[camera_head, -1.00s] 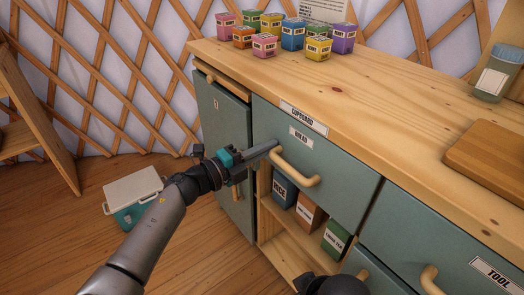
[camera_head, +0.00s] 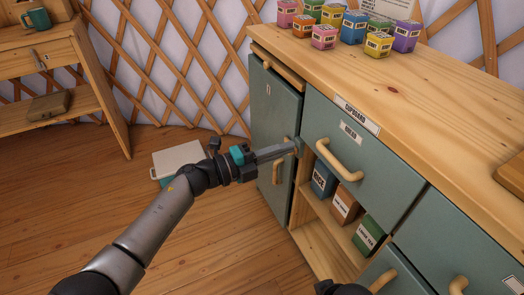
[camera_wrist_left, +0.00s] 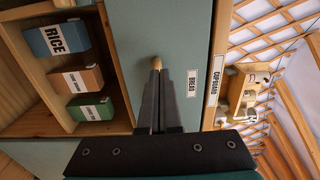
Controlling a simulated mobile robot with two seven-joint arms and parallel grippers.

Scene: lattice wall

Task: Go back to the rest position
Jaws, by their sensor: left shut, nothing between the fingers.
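My left gripper (camera_head: 298,147) is shut and empty, in front of the green cupboard and left of the handle (camera_head: 338,160) on the front labelled BREAD (camera_head: 372,150). In the head view its tips look apart from that handle. In the left wrist view the two fingers (camera_wrist_left: 157,76) lie together, pointing at the green front, with the handle's wooden end (camera_wrist_left: 157,62) showing just past their tips. My right gripper's jaws do not show; only a dark rounded part of mine is at the bottom edge of the head view.
Boxes, including one labelled RICE (camera_head: 323,179), stand on the open shelf below. Several coloured tins (camera_head: 355,27) stand on the wooden counter (camera_head: 420,95). A white-lidded box (camera_head: 178,158) sits on the floor behind my left arm. A wooden side table (camera_head: 97,80) stands far left.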

